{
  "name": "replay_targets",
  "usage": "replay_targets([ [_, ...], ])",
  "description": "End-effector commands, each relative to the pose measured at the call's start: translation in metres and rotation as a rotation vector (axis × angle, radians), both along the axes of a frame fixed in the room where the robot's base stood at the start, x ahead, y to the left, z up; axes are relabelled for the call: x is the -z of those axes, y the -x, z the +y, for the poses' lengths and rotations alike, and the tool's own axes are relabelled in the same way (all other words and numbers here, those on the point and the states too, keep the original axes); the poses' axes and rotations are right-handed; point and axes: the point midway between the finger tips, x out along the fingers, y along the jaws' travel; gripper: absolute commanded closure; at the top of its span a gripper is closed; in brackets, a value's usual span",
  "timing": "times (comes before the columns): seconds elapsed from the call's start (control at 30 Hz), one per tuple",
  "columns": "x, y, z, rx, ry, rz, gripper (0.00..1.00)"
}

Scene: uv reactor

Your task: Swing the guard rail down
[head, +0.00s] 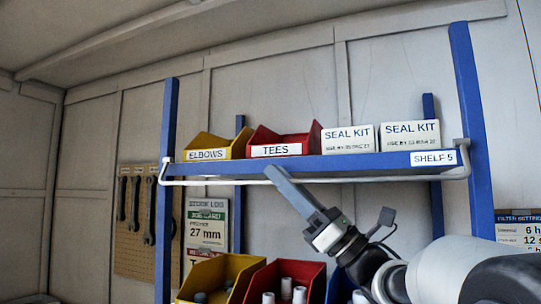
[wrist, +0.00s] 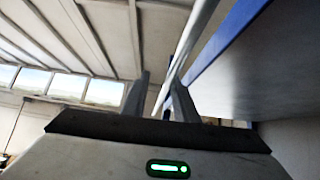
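The guard rail (head: 380,180) is a thin pale bar. In the head view it runs lengthwise just below the front edge of the upper shelf (head: 350,164), with its bent ends at grey brackets by the blue posts. My gripper (head: 275,174) reaches up from the lower right, its fingers crossing the rail near the middle. In the wrist view the rail (wrist: 190,45) slants down between my two fingers (wrist: 158,95), which stand apart. I cannot tell whether either finger touches the rail.
On the shelf stand a yellow ELBOWS bin (head: 215,147), a red TEES bin (head: 285,141) and two white seal kit boxes (head: 410,135). Filled bins (head: 290,270) sit below, close to my arm. A pegboard with wrenches (head: 135,220) hangs at left.

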Motion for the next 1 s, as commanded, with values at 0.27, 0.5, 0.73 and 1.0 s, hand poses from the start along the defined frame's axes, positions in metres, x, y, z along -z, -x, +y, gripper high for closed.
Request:
replay_targets([
  [0.27, -0.027, -0.008, 0.025, -0.001, -0.001, 0.000, 0.74],
  [0.5, -0.029, -0.009, 0.028, -0.001, -0.001, 0.000, 0.74],
  [0.73, -0.029, -0.009, 0.028, -0.001, -0.001, 0.000, 0.90],
  [1.0, -0.028, -0.009, 0.028, -0.001, 0.000, 0.002, 1.00],
])
